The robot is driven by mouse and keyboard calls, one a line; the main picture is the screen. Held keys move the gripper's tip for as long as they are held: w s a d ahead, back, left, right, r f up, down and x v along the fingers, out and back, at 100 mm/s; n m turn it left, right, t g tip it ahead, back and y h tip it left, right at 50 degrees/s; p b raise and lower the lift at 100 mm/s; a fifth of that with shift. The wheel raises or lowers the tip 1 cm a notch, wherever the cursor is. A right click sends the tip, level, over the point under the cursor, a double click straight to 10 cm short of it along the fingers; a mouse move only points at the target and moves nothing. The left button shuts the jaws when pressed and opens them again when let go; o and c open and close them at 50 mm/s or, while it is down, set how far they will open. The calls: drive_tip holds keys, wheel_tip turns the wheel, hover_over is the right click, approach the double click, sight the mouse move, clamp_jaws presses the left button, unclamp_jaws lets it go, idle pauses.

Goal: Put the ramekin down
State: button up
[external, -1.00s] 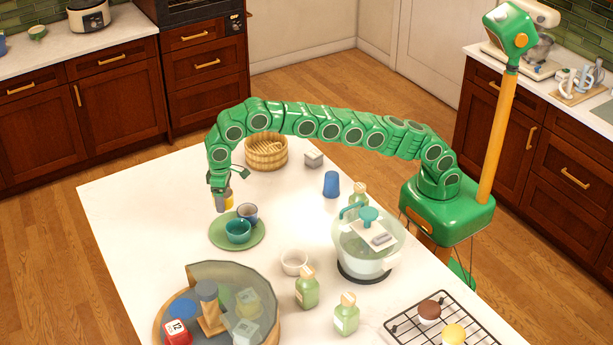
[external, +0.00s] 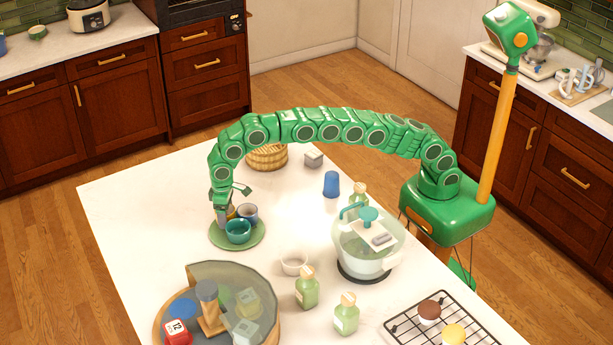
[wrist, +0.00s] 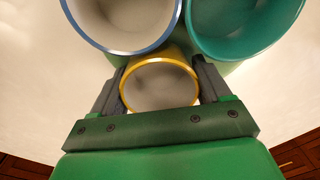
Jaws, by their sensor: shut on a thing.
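A small yellow-rimmed ramekin (wrist: 160,84) with a pale inside sits between the two dark fingers of my gripper (wrist: 159,80) in the wrist view. My gripper (external: 226,212) is shut on it. In the external view the ramekin (external: 232,211) is mostly hidden by the gripper, at the back left edge of the green plate (external: 258,241). A teal cup (external: 238,231) and a blue-rimmed cup (external: 248,212) stand on the plate close beside it. Both the blue-rimmed cup (wrist: 125,22) and teal cup (wrist: 240,28) show in the wrist view. I cannot tell whether the ramekin touches the plate.
A white bowl (external: 294,262), green bottles (external: 307,289) and a clear-lidded pot (external: 368,248) stand to the right. A round glass-walled container (external: 262,309) is at the front left. A wooden basket (external: 266,157) is behind. The counter left of the plate is clear.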

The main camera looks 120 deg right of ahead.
drive_tip(key=o, duration=1.1)
drive_tip(key=shift+f, duration=0.1)
drive_tip(key=shift+d+r, duration=0.1)
drive_tip(key=shift+r, duration=3.65)
drive_tip(key=s+a+r+n, duration=0.1)
drive_tip(key=s+a+r, duration=0.35)
drive_tip(key=s, duration=0.45)
drive_tip(key=s+a+r+n+g, duration=0.15)
drive_tip(key=s+a+r, duration=0.3)
drive_tip(key=s, duration=0.45)
drive_tip(key=s+a+r+n+t, duration=0.1)
drive_tip(key=s+a+r+n, duration=0.1)
drive_tip(key=s+a+r, duration=0.5)
drive_tip(key=s+a+f+n, duration=0.1)
drive_tip(key=s+f, duration=0.2)
drive_tip(key=s, duration=0.9)
drive_tip(key=s+a+f+n+g, duration=0.1)
drive_tip(key=s+f, duration=0.2)
drive_tip(key=s, duration=1)
drive_tip(key=s+a+f+n, duration=0.1)
drive_tip(key=s+a+f, duration=0.1)
drive_tip(key=s, duration=1)
drive_tip(key=shift+s+f, duration=0.15)
drive_tip(key=shift+f, duration=0.75)
drive_tip(key=shift+a+g, duration=0.1)
drive_tip(key=shift+g, duration=0.15)
